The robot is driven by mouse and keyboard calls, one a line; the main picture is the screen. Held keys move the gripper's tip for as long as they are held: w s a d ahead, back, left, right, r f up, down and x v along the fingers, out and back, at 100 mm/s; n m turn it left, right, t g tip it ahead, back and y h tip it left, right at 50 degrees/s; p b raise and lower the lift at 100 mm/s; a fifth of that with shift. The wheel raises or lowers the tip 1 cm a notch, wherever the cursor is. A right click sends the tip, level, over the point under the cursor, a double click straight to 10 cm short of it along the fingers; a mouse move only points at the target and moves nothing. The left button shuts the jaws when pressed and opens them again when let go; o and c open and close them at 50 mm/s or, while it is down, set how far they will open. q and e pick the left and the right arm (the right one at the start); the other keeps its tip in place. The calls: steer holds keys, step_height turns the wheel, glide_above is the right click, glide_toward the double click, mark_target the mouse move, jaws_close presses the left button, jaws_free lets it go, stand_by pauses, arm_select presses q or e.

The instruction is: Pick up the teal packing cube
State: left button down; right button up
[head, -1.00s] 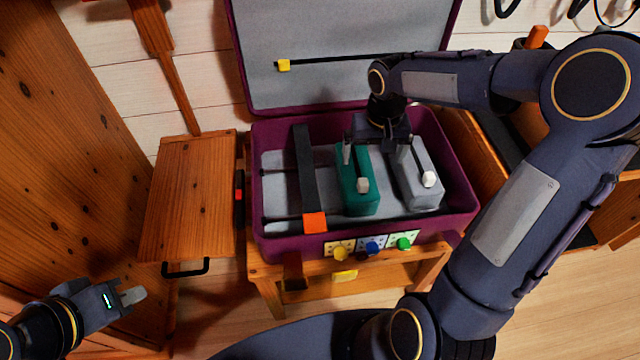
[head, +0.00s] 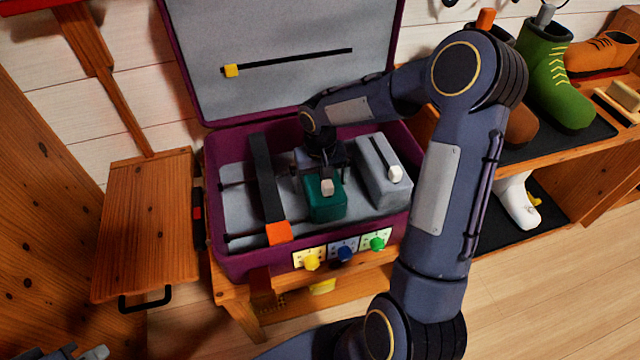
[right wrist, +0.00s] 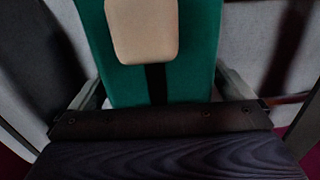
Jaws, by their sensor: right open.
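The teal packing cube (head: 325,205) stands in the open purple suitcase (head: 222,262), with a pale tab on its front top. My right gripper (head: 322,172) is down over the rear part of this cube. In the right wrist view the teal cube (right wrist: 162,78) lies between the two fingers, one on each side, and the jaws are open. Whether the fingers touch its sides is unclear. My left gripper (head: 82,353) is only partly visible at the bottom left edge, with its jaws cut off.
A grey packing cube (head: 378,172) stands right of the teal one. A dark strap with an orange end (head: 278,232) lies to the left. Yellow, blue and green knobs (head: 344,254) line the suitcase front. A wooden side table (head: 150,225) stands left, a boot shelf (head: 560,160) right.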

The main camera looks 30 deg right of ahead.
steer(key=shift+r, duration=0.1)
steer(key=c, duration=1.1)
